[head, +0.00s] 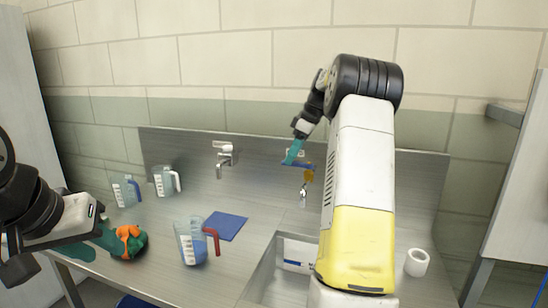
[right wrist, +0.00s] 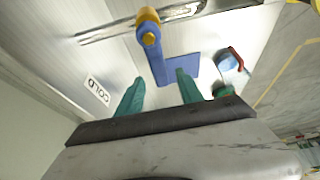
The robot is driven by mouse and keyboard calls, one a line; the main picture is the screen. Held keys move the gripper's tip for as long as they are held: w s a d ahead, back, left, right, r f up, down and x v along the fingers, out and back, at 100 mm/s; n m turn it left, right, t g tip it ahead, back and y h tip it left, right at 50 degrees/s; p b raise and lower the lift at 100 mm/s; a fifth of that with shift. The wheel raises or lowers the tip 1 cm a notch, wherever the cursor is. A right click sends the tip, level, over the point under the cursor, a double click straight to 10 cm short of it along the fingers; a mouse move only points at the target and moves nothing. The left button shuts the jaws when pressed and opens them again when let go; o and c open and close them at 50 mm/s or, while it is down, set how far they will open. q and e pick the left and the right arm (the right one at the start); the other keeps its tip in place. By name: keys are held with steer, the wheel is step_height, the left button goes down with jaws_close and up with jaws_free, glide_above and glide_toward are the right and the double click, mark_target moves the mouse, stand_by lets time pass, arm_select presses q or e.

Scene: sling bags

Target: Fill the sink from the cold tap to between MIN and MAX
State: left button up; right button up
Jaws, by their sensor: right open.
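The cold tap shows in the head view as a blue lever (head: 299,165), an orange-yellow body (head: 309,175) and a metal spout (head: 303,198) on the back panel. My right gripper (head: 291,157) is at the blue lever. In the right wrist view its teal fingers (right wrist: 159,91) are open, with the lever (right wrist: 156,58) reaching between them; contact is unclear. A COLD label (right wrist: 97,90) is on the panel. The sink (head: 262,268) is partly behind my right arm; a white blue-lined plate (head: 297,253) shows on its wall. No water is visible. My left gripper (head: 98,240) is at the left, its fingertips unclear.
A red-handled jug (head: 192,243) stands beside a blue mat (head: 225,227). Two more jugs (head: 126,192) (head: 165,181) stand behind. A green-and-orange item (head: 128,241) lies left; a white roll (head: 416,262) lies right.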

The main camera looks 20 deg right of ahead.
steer(key=shift+w+a+f, duration=0.1)
steer(key=shift+a+f, duration=0.1)
steer(key=shift+f, duration=0.3)
steer(key=shift+c, duration=0.4)
jaws_close()
stand_by(0.7)
